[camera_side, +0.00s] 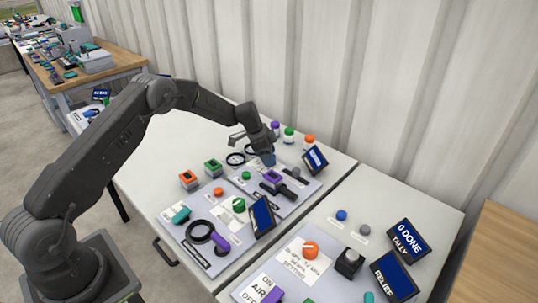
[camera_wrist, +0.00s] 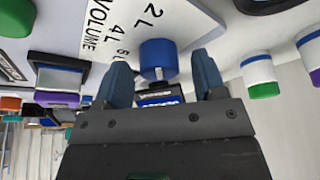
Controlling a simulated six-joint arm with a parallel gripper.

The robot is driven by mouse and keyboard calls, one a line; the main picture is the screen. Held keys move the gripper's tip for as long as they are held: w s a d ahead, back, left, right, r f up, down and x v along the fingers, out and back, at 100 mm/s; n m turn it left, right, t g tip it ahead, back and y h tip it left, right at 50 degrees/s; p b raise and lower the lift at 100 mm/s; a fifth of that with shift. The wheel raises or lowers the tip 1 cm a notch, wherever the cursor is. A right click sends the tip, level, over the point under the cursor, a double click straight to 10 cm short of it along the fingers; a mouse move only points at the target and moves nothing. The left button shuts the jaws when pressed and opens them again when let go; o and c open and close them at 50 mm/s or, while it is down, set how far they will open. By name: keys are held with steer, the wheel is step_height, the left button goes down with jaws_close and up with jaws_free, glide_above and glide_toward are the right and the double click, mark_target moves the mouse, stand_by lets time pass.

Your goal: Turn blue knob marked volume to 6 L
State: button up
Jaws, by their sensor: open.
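In the wrist view the blue knob (camera_wrist: 157,55) stands on a pale panel, between and just beyond the fingertips of my gripper (camera_wrist: 162,75). A pale mark shows on the knob's lower edge, but I cannot tell exactly which number it points to. Printed beside the knob are the word VOLUME and the marks 2 L, 4 L and a partly hidden third mark. My gripper is open, with a finger on either side of the knob and no clear contact. In the side view my gripper (camera_side: 266,155) is low over the back panel and the knob is not distinguishable there.
White bottles with green (camera_side: 288,135) and orange (camera_side: 309,143) parts stand behind the panel, near the wall. A tilted display (camera_side: 315,160) is just right of my gripper. A purple-topped block (camera_side: 272,178) and a green button (camera_side: 246,175) sit in front.

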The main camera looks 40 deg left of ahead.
steer(key=shift+c, duration=0.5)
steer(key=c, duration=0.8)
steer(key=n+t+y, duration=0.1)
steer(key=n, duration=0.3)
steer(key=shift+d+r+n, duration=0.1)
steer(key=shift+n, duration=0.2)
steer(key=n+y, duration=0.1)
steer(key=n, duration=0.1)
steer(key=n+y, duration=0.1)
steer(key=n, duration=0.2)
steer(key=shift+d+y, duration=0.1)
steer(key=shift+y, duration=0.2)
steer(key=n+y, duration=0.1)
steer(key=n, duration=0.2)
steer(key=n+y, duration=0.1)
steer(key=n, duration=0.1)
steer(key=shift+w+d+n, duration=0.1)
steer(key=shift+n, duration=0.3)
steer(key=shift+n+g+y, duration=0.35)
steer(key=shift+n, duration=0.75)
steer(key=shift+n+g+y, duration=0.35)
steer(key=shift+n, duration=0.75)
